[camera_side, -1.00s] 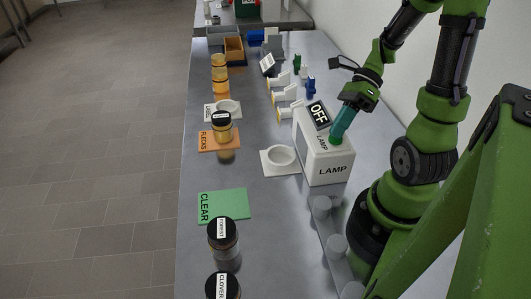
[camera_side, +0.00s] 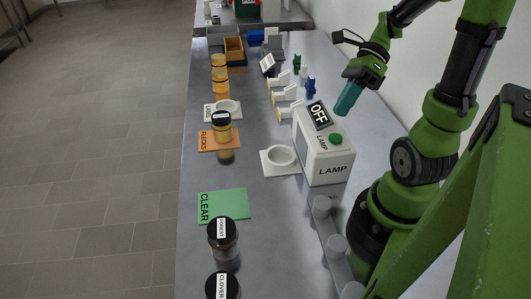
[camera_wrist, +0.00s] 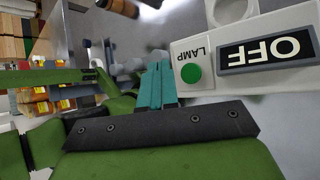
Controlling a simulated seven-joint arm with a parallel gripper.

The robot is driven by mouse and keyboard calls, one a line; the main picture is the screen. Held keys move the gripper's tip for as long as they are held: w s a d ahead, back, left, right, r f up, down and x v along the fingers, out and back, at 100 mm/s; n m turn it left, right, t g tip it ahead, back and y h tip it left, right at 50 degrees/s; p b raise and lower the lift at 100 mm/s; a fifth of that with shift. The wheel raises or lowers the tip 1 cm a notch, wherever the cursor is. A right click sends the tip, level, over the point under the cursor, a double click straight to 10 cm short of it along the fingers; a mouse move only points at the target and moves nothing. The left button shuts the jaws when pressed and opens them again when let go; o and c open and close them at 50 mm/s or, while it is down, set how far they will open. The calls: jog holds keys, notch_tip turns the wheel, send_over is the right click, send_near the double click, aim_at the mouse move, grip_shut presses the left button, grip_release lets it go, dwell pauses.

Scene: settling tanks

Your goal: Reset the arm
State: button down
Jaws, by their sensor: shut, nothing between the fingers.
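My gripper (camera_side: 346,100) has teal fingers, shut and empty. It hangs in the air above and to the right of the white lamp box (camera_side: 328,165), apart from it. The box bears a green button (camera_side: 336,139), a sign reading OFF (camera_side: 319,115) and the word LAMP. In the wrist view the shut teal fingers (camera_wrist: 157,72) show beside the green button (camera_wrist: 191,73), with the OFF sign (camera_wrist: 266,49) to the right.
A white round holder (camera_side: 280,158) stands left of the lamp box. The green CLEAR mat (camera_side: 232,204) is bare. Dark-lidded jars labelled FOREST (camera_side: 223,240) and CLOVER (camera_side: 222,287) stand in front. Grey pegs (camera_side: 337,245) stand near my base.

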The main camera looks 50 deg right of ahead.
jog(key=f+n+h, duration=0.1)
jog(key=d+n, duration=0.1)
jog(key=n, duration=0.1)
jog(key=shift+s+d+f+n+h, duration=0.15)
jog(key=shift+f+n+h, duration=0.15)
jog(key=shift+f+h, duration=0.1)
jog(key=n, duration=0.1)
jog(key=n+h, duration=0.1)
jog(key=n, duration=0.1)
jog(key=shift+w+f+h, duration=0.15)
jog(key=shift+w+h, duration=0.15)
jog(key=w+a+r+n+t+h, duration=0.1)
jog(key=w+a+r+n+t, duration=0.1)
jog(key=a+n, duration=0.4)
jog(key=w+a+r+n+t+h, duration=0.2)
jog(key=a+r+n, duration=0.4)
jog(key=n, duration=0.6)
jog(key=shift+w+a+r+t+h, duration=0.2)
jog(key=shift+w+a+t+h, duration=0.15)
jog(key=shift+t, duration=0.55)
